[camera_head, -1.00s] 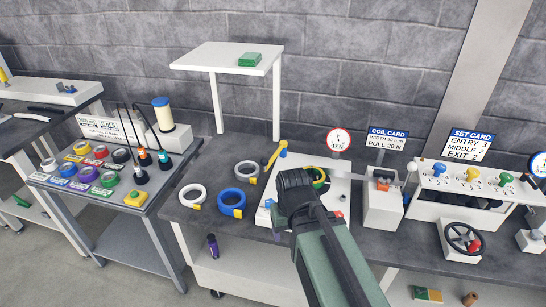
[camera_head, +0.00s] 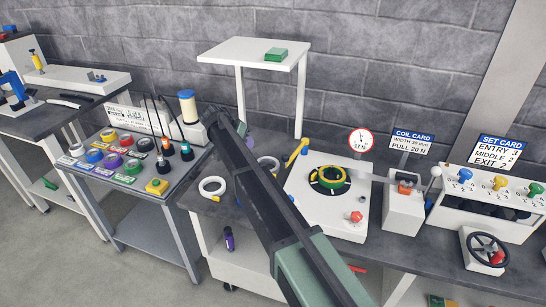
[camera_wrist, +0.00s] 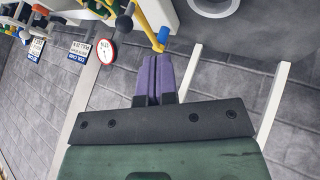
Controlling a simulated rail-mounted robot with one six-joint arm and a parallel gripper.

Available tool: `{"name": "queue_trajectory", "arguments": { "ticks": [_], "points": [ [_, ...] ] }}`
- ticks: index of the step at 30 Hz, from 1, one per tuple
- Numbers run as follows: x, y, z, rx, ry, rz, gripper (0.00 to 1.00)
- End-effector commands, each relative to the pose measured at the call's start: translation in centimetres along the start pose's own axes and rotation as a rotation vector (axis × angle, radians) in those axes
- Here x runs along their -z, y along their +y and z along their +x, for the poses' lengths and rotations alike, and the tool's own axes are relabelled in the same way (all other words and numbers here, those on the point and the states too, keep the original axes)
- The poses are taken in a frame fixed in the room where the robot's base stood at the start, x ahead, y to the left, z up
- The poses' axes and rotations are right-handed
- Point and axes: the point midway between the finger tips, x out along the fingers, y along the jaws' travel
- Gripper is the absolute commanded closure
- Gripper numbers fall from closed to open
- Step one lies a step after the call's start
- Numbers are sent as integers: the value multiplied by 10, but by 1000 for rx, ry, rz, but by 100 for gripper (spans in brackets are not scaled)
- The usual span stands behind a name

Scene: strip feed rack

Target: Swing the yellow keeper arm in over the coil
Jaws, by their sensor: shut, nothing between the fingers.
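The distance is hard to tell there.
White (camera_head: 213,179) and blue rings lie left of the plate, partly behind my arm. A white raised shelf (camera_head: 235,53) on legs stands behind. A red knob (camera_head: 356,217) is on the plate; an orange-fitted block (camera_head: 404,210) and lever box (camera_head: 470,218) stand right.

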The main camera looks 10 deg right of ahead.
Motion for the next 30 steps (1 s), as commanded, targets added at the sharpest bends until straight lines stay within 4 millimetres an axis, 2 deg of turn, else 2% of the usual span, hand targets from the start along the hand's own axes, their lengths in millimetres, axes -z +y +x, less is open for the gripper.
{"name": "queue_trajectory", "arguments": {
  "ticks": [5, 18, 21, 24, 30],
  "points": [
    [-3, -2, 16, 1, -2, -2, 100],
    [-5, -3, 110, 1, -3, -3, 100],
    [1, 21, 106, 1, -3, -4, 100],
    [2, 32, 111, 1, -3, -3, 100],
    [3, 39, 114, 2, -3, -5, 100]
  ]
}}
